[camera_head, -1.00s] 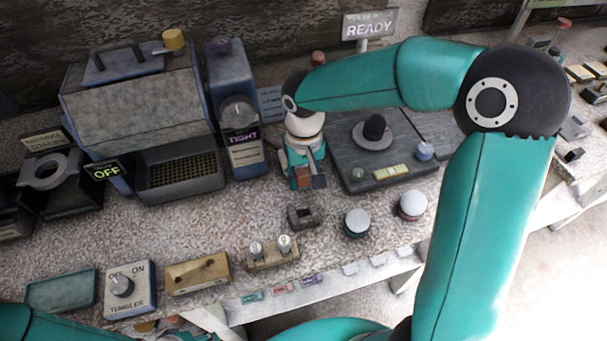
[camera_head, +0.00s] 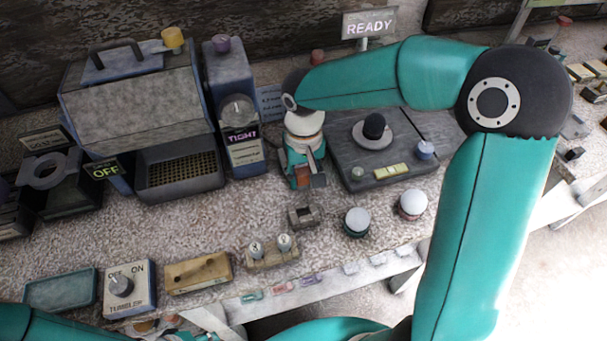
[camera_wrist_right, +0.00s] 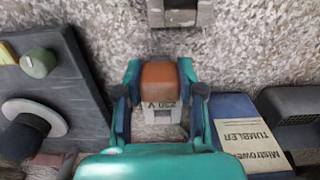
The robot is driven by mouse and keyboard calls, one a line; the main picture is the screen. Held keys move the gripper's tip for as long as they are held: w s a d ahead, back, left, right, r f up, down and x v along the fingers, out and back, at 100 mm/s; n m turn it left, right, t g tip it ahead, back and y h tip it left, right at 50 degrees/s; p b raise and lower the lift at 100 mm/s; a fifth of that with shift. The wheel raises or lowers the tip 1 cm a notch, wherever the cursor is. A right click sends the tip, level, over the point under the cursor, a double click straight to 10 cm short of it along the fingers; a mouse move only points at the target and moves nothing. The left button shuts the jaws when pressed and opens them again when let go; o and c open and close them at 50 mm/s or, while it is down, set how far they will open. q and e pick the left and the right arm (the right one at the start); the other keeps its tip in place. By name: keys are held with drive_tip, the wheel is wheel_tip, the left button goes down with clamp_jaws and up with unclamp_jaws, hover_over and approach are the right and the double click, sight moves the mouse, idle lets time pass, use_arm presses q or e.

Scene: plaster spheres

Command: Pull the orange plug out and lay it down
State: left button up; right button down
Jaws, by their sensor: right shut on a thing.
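The orange plug (camera_wrist_right: 160,80) sits between the fingers of my right gripper (camera_wrist_right: 160,88), which is shut on it. In the head view the plug (camera_head: 303,173) is a small orange-brown patch at my right gripper (camera_head: 305,180). A pale block marked 230 V (camera_wrist_right: 161,113) shows right by the plug in the wrist view. I cannot tell whether the plug is still seated in it or apart from it.
A small grey square holder (camera_head: 302,217) with a dark opening stands just in front of the right gripper. Two white-domed knobs (camera_head: 357,222) are to its right. A blue TIGHT unit (camera_head: 240,150) stands left, a dark slab (camera_head: 350,172) right. Speckled bench (camera_head: 215,225) is bare front-left.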

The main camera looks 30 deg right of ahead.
drive_tip(key=shift+f+b, duration=0.6)
drive_tip(key=shift+f, duration=0.1)
idle(0.5)
drive_tip(key=c, duration=0.6)
unclamp_jaws()
drive_tip(key=shift+r, duration=0.2)
drive_tip(key=shift+r+p, duration=1.6)
drive_tip(key=shift+r, duration=0.3)
